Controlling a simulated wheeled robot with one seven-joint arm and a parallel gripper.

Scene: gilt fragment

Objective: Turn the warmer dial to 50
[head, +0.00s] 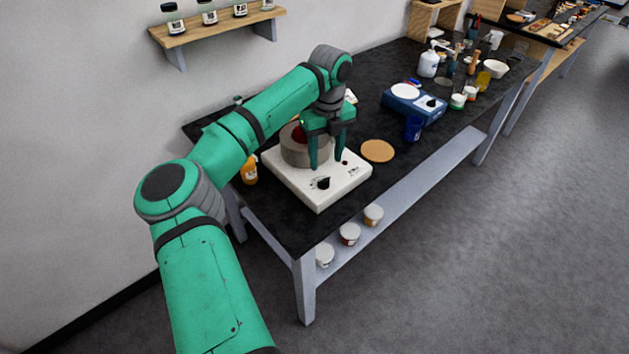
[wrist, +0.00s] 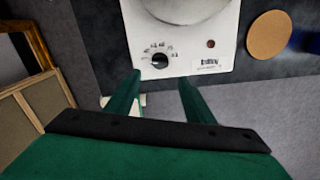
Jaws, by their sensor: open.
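The warmer (head: 315,187) is a white box with a round grey pot on top, standing on the black bench. Its black dial (head: 323,183) is on the near part of the top face. In the wrist view the dial (wrist: 160,60) has a printed scale around its upper side; the numbers and the pointer are too small to read. My gripper (head: 327,166) is open, with its two green fingers pointing down over the warmer. In the wrist view my gripper (wrist: 160,83) has its fingertips apart, just below the dial, with nothing between them.
A cork mat (head: 377,150) lies right of the warmer, with a blue cup (head: 413,129) and a blue device with a white plate (head: 414,103) beyond it. An orange-labelled bottle (head: 249,171) stands close to the warmer's left. Several tubs sit on the lower shelf.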

